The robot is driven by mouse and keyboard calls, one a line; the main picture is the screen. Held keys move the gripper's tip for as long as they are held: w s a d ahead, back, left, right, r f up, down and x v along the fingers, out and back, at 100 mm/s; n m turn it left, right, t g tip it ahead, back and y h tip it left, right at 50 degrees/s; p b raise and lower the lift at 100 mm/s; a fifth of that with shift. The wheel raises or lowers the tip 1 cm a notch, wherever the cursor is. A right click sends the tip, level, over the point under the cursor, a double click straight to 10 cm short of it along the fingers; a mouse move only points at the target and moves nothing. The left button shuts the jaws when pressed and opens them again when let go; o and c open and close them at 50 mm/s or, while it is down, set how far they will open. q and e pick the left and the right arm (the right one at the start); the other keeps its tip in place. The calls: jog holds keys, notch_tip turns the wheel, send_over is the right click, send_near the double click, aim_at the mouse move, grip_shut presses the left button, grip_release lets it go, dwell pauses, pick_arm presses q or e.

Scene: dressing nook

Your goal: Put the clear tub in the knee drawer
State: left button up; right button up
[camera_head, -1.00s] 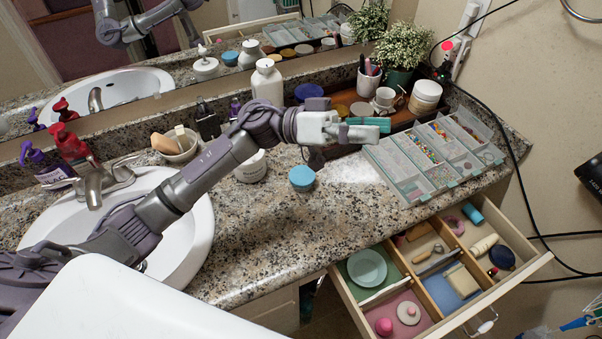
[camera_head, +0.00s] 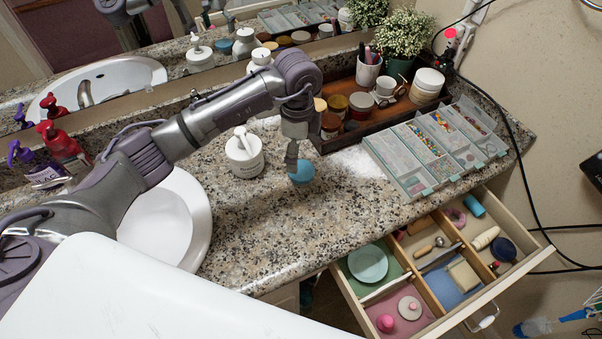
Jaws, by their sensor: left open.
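A small round tub with a blue lid (camera_head: 301,174) stands on the speckled counter (camera_head: 290,228), and it is the likeliest clear tub. I cannot tell whether its walls are clear. My left gripper (camera_head: 292,163) points down right at the tub, open, its fingers overlapping the tub's left edge in the picture. I cannot tell whether they touch it. The knee drawer (camera_head: 494,294) is pulled open at the lower right, below the counter. Its compartments hold a pale green dish (camera_head: 368,263), a pink item (camera_head: 385,322), a cream block (camera_head: 463,276) and other small things. My right gripper is not in view.
A white jar (camera_head: 244,160) stands left of the tub. A wooden tray (camera_head: 378,125) with jars and cups, and a clear organizer (camera_head: 412,180) with lids up, are behind and right. The sink (camera_head: 160,230) is at left. Counter in front of the tub is clear.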

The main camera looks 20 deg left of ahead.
aim_at(299, 169)
pick_arm(q)
notch_tip(299, 169, down, 7)
jog(key=shift+d+f+p, duration=0.1)
jog(key=shift+f+p, duration=0.1)
jog(key=shift+p, duration=0.25)
jog(key=c, duration=1.4)
